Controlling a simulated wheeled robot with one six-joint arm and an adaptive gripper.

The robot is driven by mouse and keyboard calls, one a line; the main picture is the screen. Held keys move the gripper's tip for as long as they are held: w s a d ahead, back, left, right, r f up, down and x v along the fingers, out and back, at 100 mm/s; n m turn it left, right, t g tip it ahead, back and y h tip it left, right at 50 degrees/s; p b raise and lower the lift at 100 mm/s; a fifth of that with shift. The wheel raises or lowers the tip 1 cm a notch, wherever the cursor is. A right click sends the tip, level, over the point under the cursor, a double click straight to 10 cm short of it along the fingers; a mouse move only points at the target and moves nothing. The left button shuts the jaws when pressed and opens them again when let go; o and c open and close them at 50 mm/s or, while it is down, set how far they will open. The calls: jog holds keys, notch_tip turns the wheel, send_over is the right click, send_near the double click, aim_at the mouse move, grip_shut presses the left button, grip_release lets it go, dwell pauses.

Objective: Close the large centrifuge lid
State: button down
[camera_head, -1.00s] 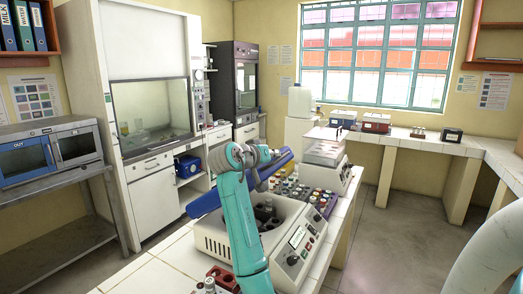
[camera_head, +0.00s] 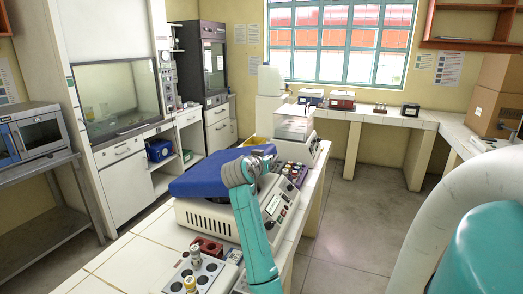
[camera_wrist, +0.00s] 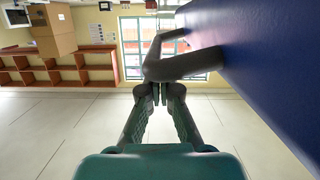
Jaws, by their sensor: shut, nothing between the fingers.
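The large centrifuge (camera_head: 205,220) is a white box on the tiled bench in the head view. In the wrist view the lid (camera_wrist: 275,60) fills the upper right as a large blue surface close beside my gripper (camera_wrist: 160,93). The gripper's fingertips are together and empty. In the head view my arm crosses the lid's right side and hides part of it and of the front panel; the fingertips are not clear there.
Racks of tubes (camera_head: 204,270) stand at the bench's near end. A smaller device with a clear cover (camera_head: 294,125) stands behind the centrifuge. Tube racks sit beside the lid's right end. Open floor (camera_head: 350,220) lies right of the bench.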

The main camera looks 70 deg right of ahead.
notch_tip(320, 180, down, 6)
jog(key=s, duration=0.2)
jog(key=shift+s, duration=0.2)
dwell(0.3)
jog(key=s+a+r, duration=0.1)
jog(key=a+r, duration=0.5)
jog(key=a, duration=0.3)
jog(key=shift+s+a+r, duration=0.2)
jog(key=shift+s+a, duration=0.1)
